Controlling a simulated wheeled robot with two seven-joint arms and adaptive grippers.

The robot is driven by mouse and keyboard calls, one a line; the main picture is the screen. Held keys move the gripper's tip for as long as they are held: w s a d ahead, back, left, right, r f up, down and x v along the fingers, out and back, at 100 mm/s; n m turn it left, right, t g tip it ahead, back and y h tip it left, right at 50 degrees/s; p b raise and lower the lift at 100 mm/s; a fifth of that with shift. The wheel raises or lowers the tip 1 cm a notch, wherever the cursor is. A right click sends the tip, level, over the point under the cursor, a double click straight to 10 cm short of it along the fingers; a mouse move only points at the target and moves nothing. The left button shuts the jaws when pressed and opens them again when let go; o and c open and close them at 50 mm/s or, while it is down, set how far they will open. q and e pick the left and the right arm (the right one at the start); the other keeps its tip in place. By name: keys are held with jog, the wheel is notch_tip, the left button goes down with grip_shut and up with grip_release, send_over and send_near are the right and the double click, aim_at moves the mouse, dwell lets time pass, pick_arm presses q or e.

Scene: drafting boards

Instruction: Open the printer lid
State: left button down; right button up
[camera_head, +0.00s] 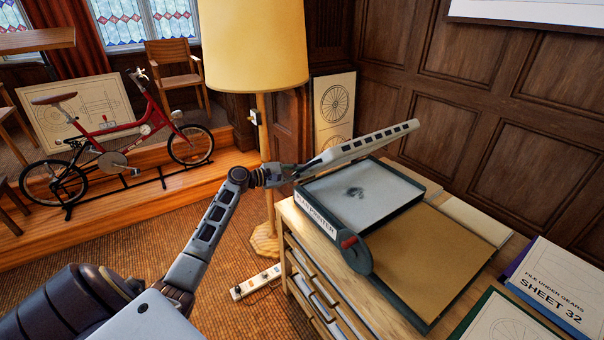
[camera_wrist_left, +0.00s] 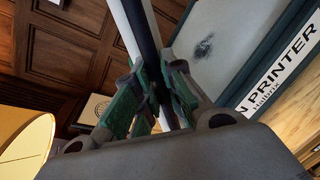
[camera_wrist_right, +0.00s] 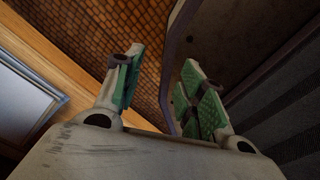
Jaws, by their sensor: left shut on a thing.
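The printer (camera_head: 361,191), labelled PLAN PRINTER, stands on a wooden drawer cabinet. Its grey glass bed with a dark smudge is in plain view, and it also shows in the left wrist view (camera_wrist_left: 278,75). The lid (camera_head: 368,143) shows nearly edge-on as a pale slotted bar, raised above the bed and slanting up to the right. My left gripper (camera_head: 316,166) is at the lid's left end. In the left wrist view its green-padded fingers (camera_wrist_left: 153,92) are closed on the lid's edge. My right gripper (camera_wrist_right: 160,82) is open and empty, seen only in the right wrist view.
A SHEET 32 folder (camera_head: 558,285) lies farther right. A floor lamp (camera_head: 268,150) stands behind my left forearm. A power strip (camera_head: 256,282) lies on the carpet.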

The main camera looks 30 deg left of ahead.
pick_arm(q)
jog(key=shift+w+a+r+n+p, duration=0.4)
jog(key=shift+a+r+n+p, duration=0.25)
jog(key=shift+a+r, duration=0.15)
jog(key=shift+w+a+r+n+h+p, duration=0.15)
jog(key=shift+a+n+p, duration=0.05)
jog(key=shift+a, duration=0.15)
jog(key=shift+w+a+r+n+h+p, duration=0.1)
jog(key=shift+a+r+n+h+p, duration=0.1)
jog(key=shift+a, duration=0.1)
jog(key=shift+w+a+r, duration=0.1)
jog(key=shift+w+a, duration=0.05)
jog(key=shift+a, duration=0.2)
jog(key=shift+w+a+r+n+p, duration=0.25)
jog(key=shift+a+n+p, duration=0.15)
jog(key=shift+a+n, duration=0.25)
jog(key=a, duration=0.1)
jog(key=a+n, duration=0.1)
jog(key=w, duration=0.1)
jog(key=shift+a+r+n+h+p, duration=0.25)
jog(key=shift+a+n+h+p, duration=0.05)
jog(key=shift+a+n+h, duration=0.1)
pick_arm(e)
jog(key=r, duration=0.1)
jog(key=a+r, duration=0.1)
jog(key=r, duration=0.2)
jog(key=shift+s+a, duration=0.2)
jog(key=shift+s, duration=0.15)
jog(key=shift+a, duration=0.25)
